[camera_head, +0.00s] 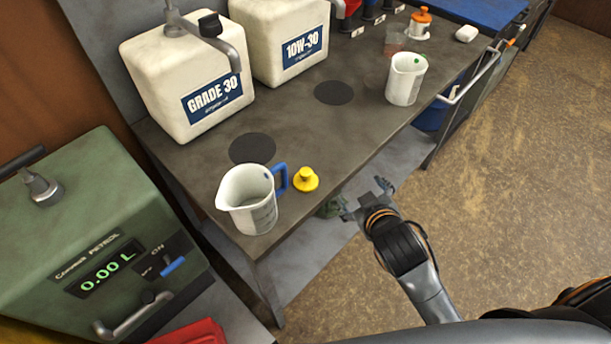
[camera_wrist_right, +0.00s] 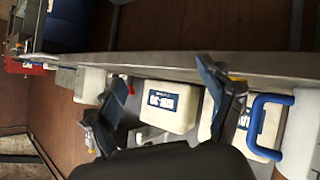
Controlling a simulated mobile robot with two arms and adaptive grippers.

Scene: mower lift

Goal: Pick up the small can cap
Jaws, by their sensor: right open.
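The small yellow cap (camera_head: 306,180) with a raised knob lies on the grey workbench (camera_head: 300,130), close to its front edge. It is just right of the blue handle of a white measuring jug (camera_head: 249,200). My right gripper (camera_head: 366,198) is open and empty. It is off the bench's front edge, to the right of the cap and apart from it. In the right wrist view the open fingers (camera_wrist_right: 165,75) point toward the bench edge. A sliver of yellow (camera_wrist_right: 237,78) shows behind one finger, mostly hidden. My left gripper is not in view.
Two oil containers, GRADE 30 (camera_head: 190,80) and 10W-30 (camera_head: 285,40), stand at the bench's back. A second jug (camera_head: 405,80) and an orange-topped bottle (camera_head: 420,24) stand farther right. A green petrol dispenser (camera_head: 95,240) is at left.

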